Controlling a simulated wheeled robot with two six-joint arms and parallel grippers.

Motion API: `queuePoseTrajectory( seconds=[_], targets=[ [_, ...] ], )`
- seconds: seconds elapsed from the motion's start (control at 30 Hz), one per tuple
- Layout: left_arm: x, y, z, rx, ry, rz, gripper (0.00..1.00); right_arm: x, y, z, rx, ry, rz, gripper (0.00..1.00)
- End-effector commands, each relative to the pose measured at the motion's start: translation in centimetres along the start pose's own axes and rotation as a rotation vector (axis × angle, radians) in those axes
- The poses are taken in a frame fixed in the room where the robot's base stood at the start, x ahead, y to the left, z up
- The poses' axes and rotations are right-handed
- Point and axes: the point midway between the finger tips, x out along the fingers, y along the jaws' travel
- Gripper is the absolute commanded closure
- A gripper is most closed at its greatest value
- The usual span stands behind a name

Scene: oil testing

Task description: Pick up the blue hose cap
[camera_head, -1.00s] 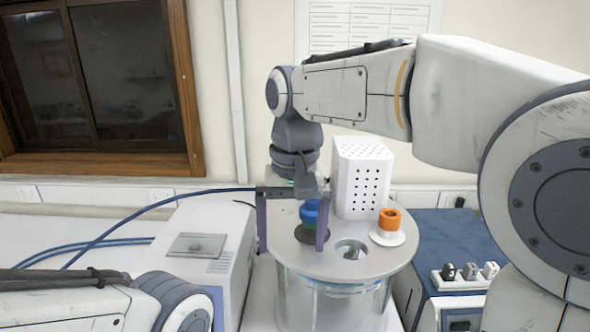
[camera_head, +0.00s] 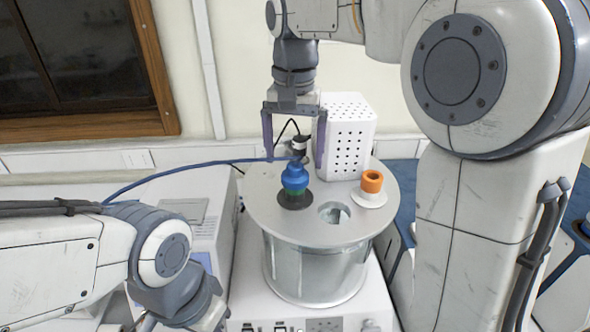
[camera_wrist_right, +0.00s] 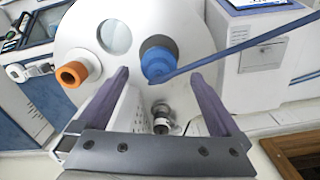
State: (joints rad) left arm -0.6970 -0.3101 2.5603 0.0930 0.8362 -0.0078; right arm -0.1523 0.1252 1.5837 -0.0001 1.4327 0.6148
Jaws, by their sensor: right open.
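The blue hose cap (camera_head: 294,178) sits upright on a dark and green fitting on top of the round grey vessel lid (camera_head: 265,215). A blue hose (camera_head: 160,180) runs from the cap to the left. My right gripper (camera_head: 294,162) is open and points down, its two purple fingers on either side of the cap's top, slightly above it and seemingly a little behind. In the right wrist view the cap (camera_wrist_right: 157,62) shows between and just beyond the fingertips (camera_wrist_right: 160,73); I see no contact. My left arm shows at lower left, but its fingers are out of sight.
An orange cap (camera_head: 371,182) on a white base and an open round hole (camera_head: 334,213) are on the lid right of the blue cap. A white perforated box (camera_head: 345,137) stands behind, close to my right finger. A pale machine (camera_head: 205,215) is at left.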

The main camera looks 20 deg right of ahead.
Motion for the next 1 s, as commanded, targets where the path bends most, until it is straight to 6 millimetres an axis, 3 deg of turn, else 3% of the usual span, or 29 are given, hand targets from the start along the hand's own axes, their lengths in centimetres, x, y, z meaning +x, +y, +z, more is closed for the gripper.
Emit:
queuePoseTrajectory(
  seconds=[0.23, 0.53, 0.57, 0.7, 0.77, 1.0],
  targets=[
    [-1.4, 0.1, -0.1, 0.0, 0.0, 0.0, 1.0, 3.1, 0.2, 0.1, 0.0, -0.003, 0.002, 0.0],
    [-1.4, 0.1, -0.1, 0.0, 0.0, 0.0, 1.0, 3.8, 0.1, 0.0, 0.0, 0.0, 0.0, 0.0],
    [-1.4, 0.1, -0.1, 0.0, 0.0, 0.0, 1.0, 3.8, 0.1, 0.0, 0.0, 0.0, 0.0, 0.08],
    [-1.4, 0.1, -0.1, 0.0, 0.0, 0.0, 1.0, 3.8, 0.1, 0.0, 0.0, 0.0, 0.0, 0.61],
    [-1.4, 0.1, -0.1, 0.0, 0.0, 0.0, 1.0, 3.8, 0.1, 0.0, 0.0, 0.0, 0.0, 0.83],
    [-1.4, 0.1, -0.1, 0.0, 0.0, 0.0, 1.0, 3.7, 0.1, 0.0, 0.0, 0.0, 0.0, 0.83]
  ],
)
